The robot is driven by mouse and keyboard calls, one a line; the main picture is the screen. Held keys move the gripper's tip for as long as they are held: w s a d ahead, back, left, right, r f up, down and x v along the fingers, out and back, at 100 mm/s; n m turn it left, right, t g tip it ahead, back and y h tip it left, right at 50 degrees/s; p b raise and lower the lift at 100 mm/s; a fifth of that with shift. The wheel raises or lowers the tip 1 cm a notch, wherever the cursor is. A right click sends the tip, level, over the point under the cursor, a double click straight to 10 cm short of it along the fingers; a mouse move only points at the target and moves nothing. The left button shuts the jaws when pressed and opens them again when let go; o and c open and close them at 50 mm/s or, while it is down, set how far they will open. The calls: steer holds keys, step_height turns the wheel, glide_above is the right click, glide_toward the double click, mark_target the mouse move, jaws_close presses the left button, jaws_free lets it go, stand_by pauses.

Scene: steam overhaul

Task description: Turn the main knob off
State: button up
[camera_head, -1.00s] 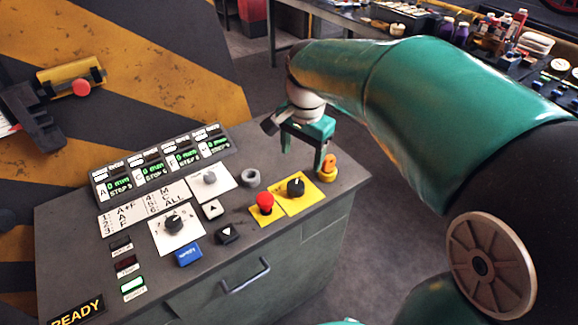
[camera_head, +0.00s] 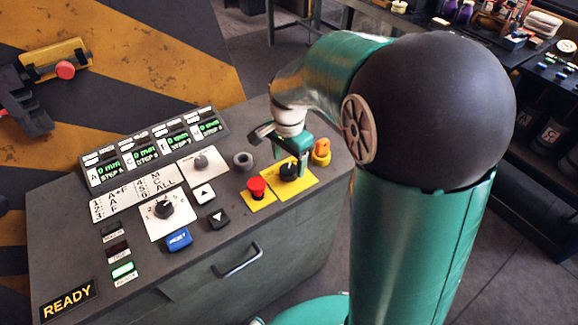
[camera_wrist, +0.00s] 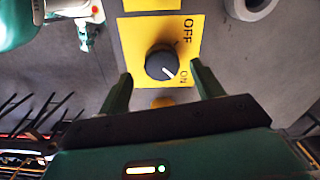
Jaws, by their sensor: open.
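The main knob (camera_wrist: 161,64) is a round black knob with a white pointer line on a yellow plate (camera_wrist: 190,35) marked OFF and ON. Its line points towards the ON mark in the wrist view. In the head view my gripper (camera_head: 291,160) hangs just over the yellow plate. Whether a finger touches the knob cannot be told.
A red mushroom button (camera_head: 257,186) stands just left of the knob. Other knobs, buttons and green displays (camera_head: 164,148) fill the console's left part.

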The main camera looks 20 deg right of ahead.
mark_target(289, 168)
steer(key=shift+w+f, duration=0.15)
steer(key=shift+f, duration=1.65)
steer(key=c, duration=1)
steer(key=shift+n, duration=0.3)
steer(key=n, duration=0.4)
steer(key=shift+r, duration=0.1)
steer(key=n, duration=0.4)
steer(key=shift+n, duration=0.4)
steer(key=n, duration=0.4)
steer(key=shift+n, duration=2.3)
